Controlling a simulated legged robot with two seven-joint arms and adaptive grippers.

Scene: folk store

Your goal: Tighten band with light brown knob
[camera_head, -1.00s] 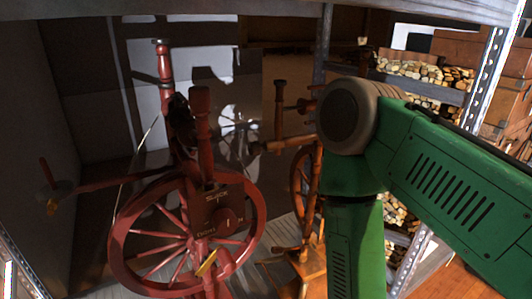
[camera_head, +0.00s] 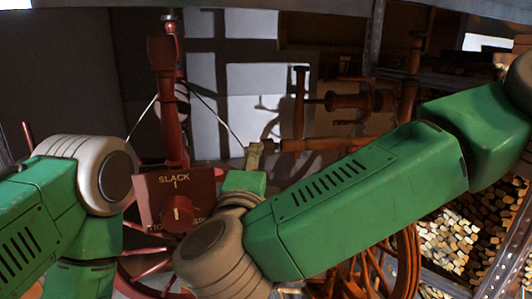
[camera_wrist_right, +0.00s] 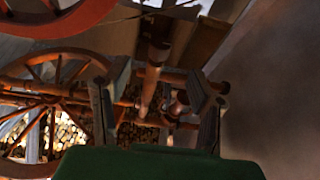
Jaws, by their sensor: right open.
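The red spinning wheel (camera_head: 165,100) stands left of centre in the head view. Its panel (camera_head: 165,190) reads "SLACK" and carries a red knob (camera_head: 178,213). A light brown spinning wheel (camera_head: 298,105) stands behind and to the right. Its light brown rod (camera_head: 325,143) points left, and the rod's left end lies close to my right gripper (camera_head: 256,155). In the right wrist view my right gripper (camera_wrist_right: 160,88) is open, with brown wooden posts and rods (camera_wrist_right: 150,75) showing beyond and between its fingers. Contact cannot be told, nor can the light brown knob be clearly picked out. My left gripper is out of view.
Metal shelving (camera_head: 372,45) rises at the right, with stacked firewood (camera_head: 455,235) behind it. A grey wall (camera_head: 65,70) is at the left. My right forearm covers much of the lower centre, hiding part of both wheels.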

